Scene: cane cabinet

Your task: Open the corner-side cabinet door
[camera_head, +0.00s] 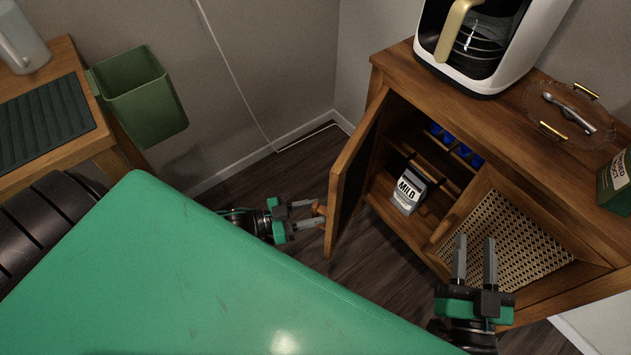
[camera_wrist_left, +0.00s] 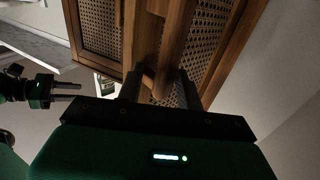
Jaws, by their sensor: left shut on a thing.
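The wooden cabinet (camera_head: 510,135) stands at the right with its corner-side door (camera_head: 340,205) swung well open in the head view. My left gripper (camera_head: 309,213) is shut on the wooden handle (camera_head: 319,209) on that door's outer face. In the left wrist view the left gripper's fingers (camera_wrist_left: 162,90) reach to the handle, against the door's cane panel. My right gripper (camera_head: 474,262) is empty, fingers apart, in front of the other cane door (camera_head: 510,245), which is closed. The right gripper also shows in the left wrist view (camera_wrist_left: 72,92).
Inside the cabinet are a MILD bag (camera_head: 409,191) and blue items (camera_head: 456,146). A coffee machine (camera_head: 490,45), glass tray (camera_head: 540,90) and green box (camera_head: 616,185) stand on top. A green bin (camera_head: 140,98) hangs on the wooden table at left. Dark floor (camera_head: 270,180) is clear beside the door.

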